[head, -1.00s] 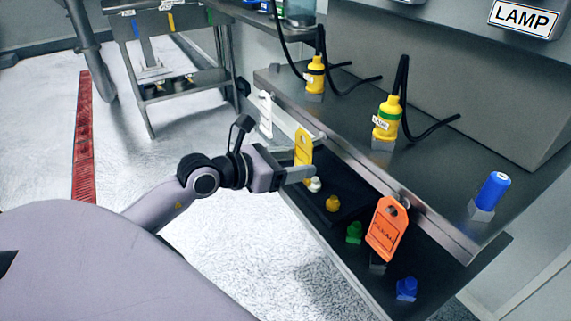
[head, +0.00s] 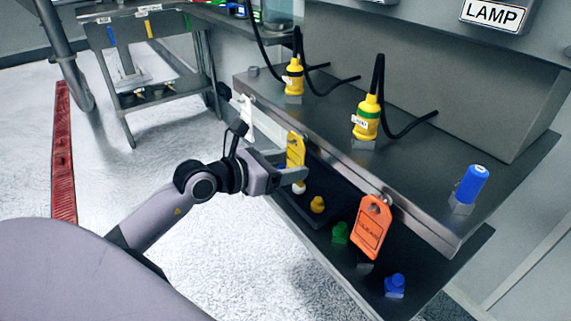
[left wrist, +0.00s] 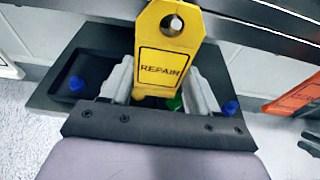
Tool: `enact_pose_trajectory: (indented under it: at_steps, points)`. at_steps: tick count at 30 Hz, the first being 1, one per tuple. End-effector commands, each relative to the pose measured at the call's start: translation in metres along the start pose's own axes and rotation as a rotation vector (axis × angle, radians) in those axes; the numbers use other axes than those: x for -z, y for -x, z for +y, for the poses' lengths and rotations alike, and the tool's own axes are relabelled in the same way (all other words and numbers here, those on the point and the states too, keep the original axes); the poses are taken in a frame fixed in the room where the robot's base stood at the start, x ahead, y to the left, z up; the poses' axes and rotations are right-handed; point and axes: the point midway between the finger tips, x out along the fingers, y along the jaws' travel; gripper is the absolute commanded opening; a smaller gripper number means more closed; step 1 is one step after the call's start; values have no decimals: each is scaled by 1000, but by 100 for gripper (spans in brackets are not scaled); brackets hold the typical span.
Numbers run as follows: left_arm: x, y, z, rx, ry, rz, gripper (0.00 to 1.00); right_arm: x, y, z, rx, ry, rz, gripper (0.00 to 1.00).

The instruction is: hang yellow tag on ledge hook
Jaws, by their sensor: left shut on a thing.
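The yellow tag (head: 296,152) is upright in my left gripper (head: 292,167), close to the front edge of the upper ledge (head: 345,172). In the left wrist view the yellow tag (left wrist: 166,62) reads REPAIR and has a round hole near its top. The left gripper's fingers (left wrist: 160,88) are shut on its lower part. The hole stands in front of the ledge's front face.
The lower shelf (head: 425,258) holds yellow (head: 317,205), green (head: 340,233) and blue (head: 395,286) knobs. The floor at left is mostly clear.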

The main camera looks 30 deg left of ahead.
Motion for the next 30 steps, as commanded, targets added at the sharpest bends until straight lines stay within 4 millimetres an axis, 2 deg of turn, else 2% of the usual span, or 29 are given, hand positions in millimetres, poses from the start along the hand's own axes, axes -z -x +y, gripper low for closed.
enact_pose_trajectory:
  at_steps: [7,8,10,22,30]
  points:
    - [0,0,0,0,0,-1,32,-4,-1,2,-4,0,-8,43]
    - [0,0,0,0,0,-1,67,-4,-1,2,-4,0,-8,43]
    - [0,0,0,0,0,-1,90,-4,-1,2,-4,0,-8,43]
    - [0,4,0,0,0,0,90,-2,-1,2,-4,0,-6,43]
    - [1,35,0,-1,1,3,90,2,2,2,-5,-4,-3,43]
